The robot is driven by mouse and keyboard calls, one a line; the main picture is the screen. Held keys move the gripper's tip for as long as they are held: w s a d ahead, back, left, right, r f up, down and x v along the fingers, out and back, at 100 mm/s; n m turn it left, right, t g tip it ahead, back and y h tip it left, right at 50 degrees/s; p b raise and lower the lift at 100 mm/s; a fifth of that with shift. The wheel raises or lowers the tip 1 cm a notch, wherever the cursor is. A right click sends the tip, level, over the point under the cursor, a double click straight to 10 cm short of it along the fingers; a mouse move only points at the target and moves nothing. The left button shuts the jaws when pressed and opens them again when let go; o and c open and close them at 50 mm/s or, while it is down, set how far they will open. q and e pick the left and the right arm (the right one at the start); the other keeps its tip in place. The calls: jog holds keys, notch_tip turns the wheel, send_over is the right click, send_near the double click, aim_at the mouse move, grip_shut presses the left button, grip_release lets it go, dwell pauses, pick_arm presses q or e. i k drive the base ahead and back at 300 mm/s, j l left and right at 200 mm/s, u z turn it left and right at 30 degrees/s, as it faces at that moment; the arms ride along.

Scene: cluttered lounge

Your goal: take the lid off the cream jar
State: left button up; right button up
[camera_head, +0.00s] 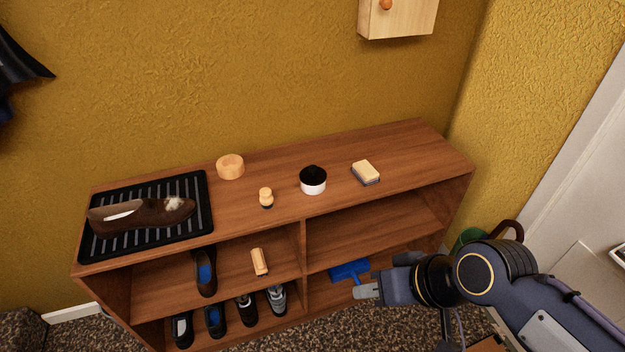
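The cream jar (313,187) is a small white round jar standing upright on the wooden shelf top, a little right of the middle. My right gripper (366,291) is below and to the right of the jar, in front of the shelf unit and well apart from the jar. Its grey fingers point left, and the gap between them cannot be made out. My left gripper is not in view.
On the wooden shelf unit (405,143) are a sponge (366,171), a small wooden-topped brush (266,197), a round wooden piece (230,166) and a black ribbed tray (205,222) bearing a brown shoe (140,214). A wall cabinet (405,17) hangs above.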

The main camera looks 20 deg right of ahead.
aim_at(312, 174)
jog(key=l+u, duration=0.2)
jog(key=u, duration=0.2)
jog(key=i+l+u, duration=0.1)
jog(key=u, duration=0.3)
jog(key=l+u, duration=0.3)
jog(key=u, duration=0.15)
jog(key=k+l+u, duration=0.1)
jog(key=l, duration=0.35)
jog(key=k+l+u, duration=0.1)
jog(key=l, duration=0.3)
jog(key=k+l+u, duration=0.1)
jog(key=l, duration=0.3)
jog(key=k+l+u, duration=0.1)
jog(key=l, duration=0.3)
